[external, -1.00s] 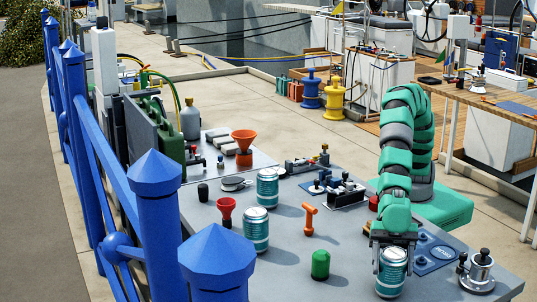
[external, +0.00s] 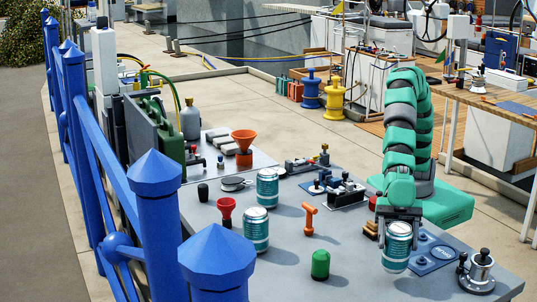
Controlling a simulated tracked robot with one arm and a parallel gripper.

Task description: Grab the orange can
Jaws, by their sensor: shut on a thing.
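My gripper (external: 399,222) is at the front right of the grey table (external: 300,268). It is shut on a teal can with a pale top (external: 397,250), with its fingers on either side of the can's upper part. The can is upright and raised above the table, with a shadow below it to the right. Two similar teal cans stand on the table, one at the middle left (external: 255,230) and one farther back (external: 267,188). No can in view is plainly orange.
A green cylinder (external: 320,264) and an orange T-shaped piece (external: 310,220) stand left of my gripper. Small brown pieces (external: 371,230) lie close behind the held can. Blue railing posts (external: 158,205) line the left.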

